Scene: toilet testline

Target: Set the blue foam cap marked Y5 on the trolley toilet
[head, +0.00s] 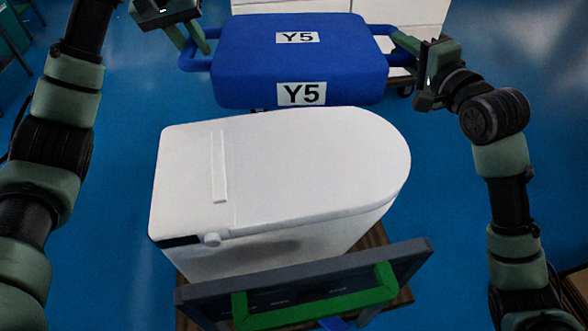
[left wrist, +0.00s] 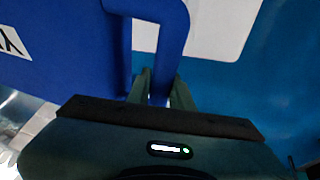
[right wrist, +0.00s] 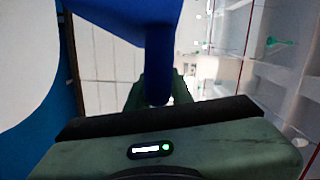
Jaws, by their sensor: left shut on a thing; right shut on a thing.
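The blue foam cap marked Y5 (head: 298,62) hangs level between my two grippers, beyond the toilet in the head view. It has a looped handle on each side. My left gripper (head: 200,52) is shut on its left handle, which also shows in the left wrist view (left wrist: 172,40). My right gripper (head: 404,48) is shut on its right handle, which also shows in the right wrist view (right wrist: 158,65). The white toilet (head: 300,165) stands nearer to me on a brown trolley (head: 375,240), lid closed. The cap appears apart from it.
A grey panel with a green handle (head: 310,290) stands at the near side of the trolley. A white object (head: 415,14) on a dark wheeled base stands behind the cap. Blue floor (head: 500,50) is open at right and left.

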